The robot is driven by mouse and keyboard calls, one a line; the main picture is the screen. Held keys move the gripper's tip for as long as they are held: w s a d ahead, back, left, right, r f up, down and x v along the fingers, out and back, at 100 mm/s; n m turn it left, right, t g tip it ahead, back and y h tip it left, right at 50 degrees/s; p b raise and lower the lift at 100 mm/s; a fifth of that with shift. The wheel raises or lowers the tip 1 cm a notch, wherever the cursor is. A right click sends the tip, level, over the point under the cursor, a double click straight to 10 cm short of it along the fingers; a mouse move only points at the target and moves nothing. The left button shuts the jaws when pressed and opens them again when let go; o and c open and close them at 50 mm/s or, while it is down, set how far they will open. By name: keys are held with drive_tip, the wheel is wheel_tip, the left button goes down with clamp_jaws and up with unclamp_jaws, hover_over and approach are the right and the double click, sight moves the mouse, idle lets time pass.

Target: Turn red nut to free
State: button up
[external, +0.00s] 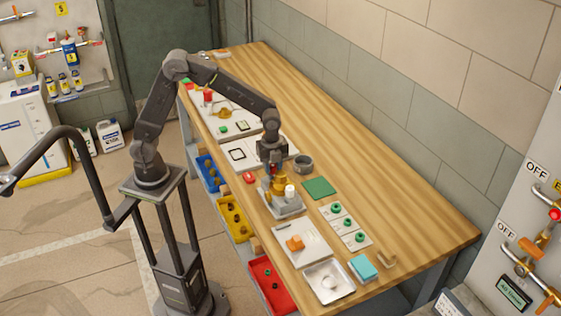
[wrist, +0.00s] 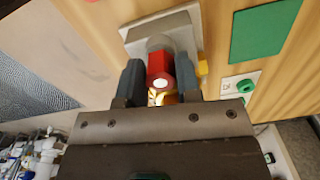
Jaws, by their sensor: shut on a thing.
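The red nut (wrist: 158,66) shows in the wrist view between the two dark fingers of my gripper (wrist: 160,80). My gripper is shut on it. Beyond the nut is a grey fitting on a pale grey base plate (wrist: 139,35). In the external view my gripper (external: 270,178) points down over the same fixture (external: 284,208), which has brass parts and a white cap. The nut is mostly hidden by my gripper there. I cannot tell the nut's turned angle.
A green mat (external: 319,188) and a card with green rings (external: 347,227) lie right of the fixture. A dark round cup (external: 303,163) stands behind it. A white board with an orange part (external: 295,243) and a metal tray (external: 329,281) are nearer the front. The table's right side is clear.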

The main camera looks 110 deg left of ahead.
drive_tip(key=n, duration=0.8)
drive_tip(key=shift+n, duration=0.3)
drive_tip(key=n, duration=0.4)
drive_tip(key=shift+d+n, duration=0.1)
drive_tip(key=shift+n, duration=1.9)
drive_tip(key=o, duration=0.9)
